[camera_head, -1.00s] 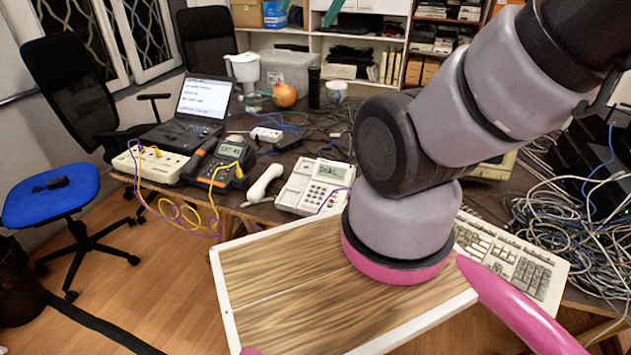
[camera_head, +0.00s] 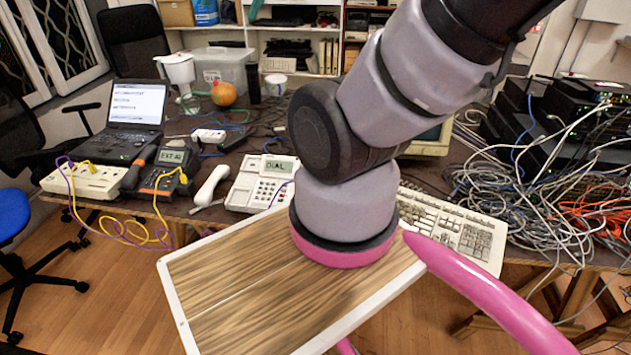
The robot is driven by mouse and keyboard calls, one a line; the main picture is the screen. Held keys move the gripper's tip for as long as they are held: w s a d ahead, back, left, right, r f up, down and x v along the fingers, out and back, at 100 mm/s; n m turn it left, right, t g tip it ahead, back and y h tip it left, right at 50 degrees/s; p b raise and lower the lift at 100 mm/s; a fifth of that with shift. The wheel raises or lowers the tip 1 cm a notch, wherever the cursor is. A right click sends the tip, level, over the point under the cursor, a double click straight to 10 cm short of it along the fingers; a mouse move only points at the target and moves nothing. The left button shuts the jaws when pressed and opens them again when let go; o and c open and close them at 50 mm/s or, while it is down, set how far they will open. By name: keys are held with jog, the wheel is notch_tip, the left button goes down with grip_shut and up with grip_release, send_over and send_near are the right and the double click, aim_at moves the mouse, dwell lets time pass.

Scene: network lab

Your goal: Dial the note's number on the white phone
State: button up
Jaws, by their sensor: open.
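The white phone (camera_head: 262,183) is on the table left of my arm. Its small display reads "DIAL" and its keypad faces up. A white handset (camera_head: 211,184) lies off to its left, apart from the phone's body. I cannot pick out a paper note with a readable number. The open laptop (camera_head: 137,113) shows lines of text too small to read. My arm crosses the right of the phone area, and my gripper is out of the picture.
A keyboard (camera_head: 455,228) lies right of my arm. Tangled cables (camera_head: 520,190) fill the right. An orange round object (camera_head: 223,93) stands behind.

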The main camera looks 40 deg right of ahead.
dwell(0.5)
grip_shut()
dwell(1.6)
